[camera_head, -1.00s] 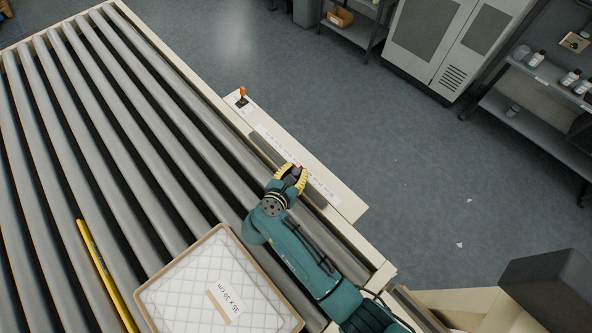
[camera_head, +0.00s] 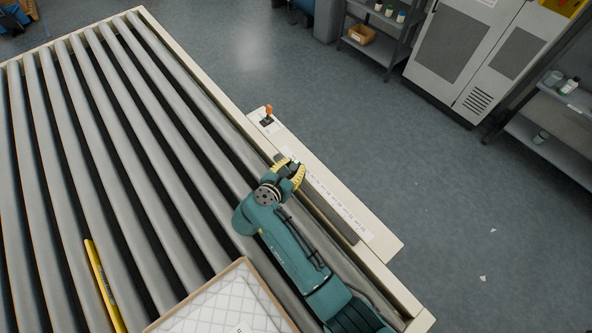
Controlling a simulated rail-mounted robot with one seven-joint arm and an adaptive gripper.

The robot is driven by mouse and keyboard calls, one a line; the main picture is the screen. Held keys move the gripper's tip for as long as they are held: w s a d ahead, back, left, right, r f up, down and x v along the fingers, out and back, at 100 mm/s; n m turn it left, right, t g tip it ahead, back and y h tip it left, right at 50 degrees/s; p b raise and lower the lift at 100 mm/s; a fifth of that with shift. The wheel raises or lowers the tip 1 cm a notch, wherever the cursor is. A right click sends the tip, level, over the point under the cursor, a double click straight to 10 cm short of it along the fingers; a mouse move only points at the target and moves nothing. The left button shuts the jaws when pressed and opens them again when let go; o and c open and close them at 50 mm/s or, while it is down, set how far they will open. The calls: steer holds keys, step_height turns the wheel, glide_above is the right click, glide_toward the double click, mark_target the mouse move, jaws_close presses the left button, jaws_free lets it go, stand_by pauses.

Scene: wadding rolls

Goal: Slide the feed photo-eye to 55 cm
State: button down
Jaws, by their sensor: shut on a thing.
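My gripper (camera_head: 291,171), with yellow fingers, is shut on the feed photo-eye (camera_head: 296,163), a small dark block mostly hidden between the fingers. A small greenish-light spot shows on it. The photo-eye sits at the dark rail (camera_head: 336,222) along the conveyor's right side, near the rail's upper-left end. A white scale strip (camera_head: 345,213) with small marks runs beside the rail on a cream ledge (camera_head: 385,243). The marks are too small to read, and the gripper covers part of the scale's upper end.
An orange-topped lever (camera_head: 268,113) stands on the ledge just beyond the rail's upper end. Grey rollers (camera_head: 150,150) fill the left. A quilted, tan-edged panel (camera_head: 225,310) and a yellow bar (camera_head: 103,285) lie on them.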

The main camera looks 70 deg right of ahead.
steer(key=shift+w+d+f, duration=0.1)
steer(key=shift+w, duration=0.15)
steer(key=shift+s, duration=0.1)
steer(key=c, duration=0.7)
jaws_free()
steer(key=shift+c, duration=0.2)
steer(key=v, duration=1.2)
